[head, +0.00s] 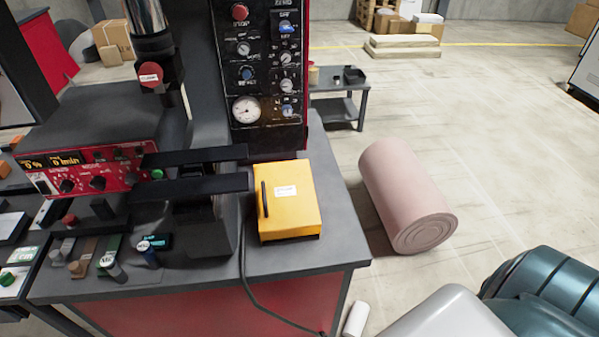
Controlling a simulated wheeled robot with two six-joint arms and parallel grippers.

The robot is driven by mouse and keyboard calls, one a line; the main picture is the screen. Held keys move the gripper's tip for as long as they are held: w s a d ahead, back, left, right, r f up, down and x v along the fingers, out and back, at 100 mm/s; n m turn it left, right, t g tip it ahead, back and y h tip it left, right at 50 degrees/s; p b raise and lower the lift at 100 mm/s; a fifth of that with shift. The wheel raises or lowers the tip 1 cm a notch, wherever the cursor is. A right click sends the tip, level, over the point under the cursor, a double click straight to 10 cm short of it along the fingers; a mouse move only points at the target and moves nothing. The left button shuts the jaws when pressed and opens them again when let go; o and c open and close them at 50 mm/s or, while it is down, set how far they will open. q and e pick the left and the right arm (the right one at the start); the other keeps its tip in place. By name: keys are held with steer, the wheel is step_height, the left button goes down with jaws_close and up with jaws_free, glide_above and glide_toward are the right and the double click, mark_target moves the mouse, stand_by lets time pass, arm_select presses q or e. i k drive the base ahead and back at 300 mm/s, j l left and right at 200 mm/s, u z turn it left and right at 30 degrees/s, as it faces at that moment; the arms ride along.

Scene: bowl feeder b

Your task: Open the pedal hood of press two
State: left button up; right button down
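A yellow hood (300,214) with a white label and a dark bar handle (264,199) on its left side sits on the grey bench top, right of the press. It looks closed, and a dark base edge shows under its front. The label is too small to read. Whatever is under the hood is hidden. The press (210,110) stands behind and left of it, with two black horizontal bars (205,186) reaching close to the hood's left side. Neither of my grippers is in view.
A black control panel (267,75) rises behind the hood. A red control box (92,163) and several small stamps stand left. A dark cable (247,285) hangs over the bench front. Right of the bench, a pink roll (405,195) lies on the floor.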

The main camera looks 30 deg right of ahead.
mark_target(287, 207)
steer(key=z, duration=0.85)
steer(key=k+z, duration=0.2)
steer(key=z, duration=0.15)
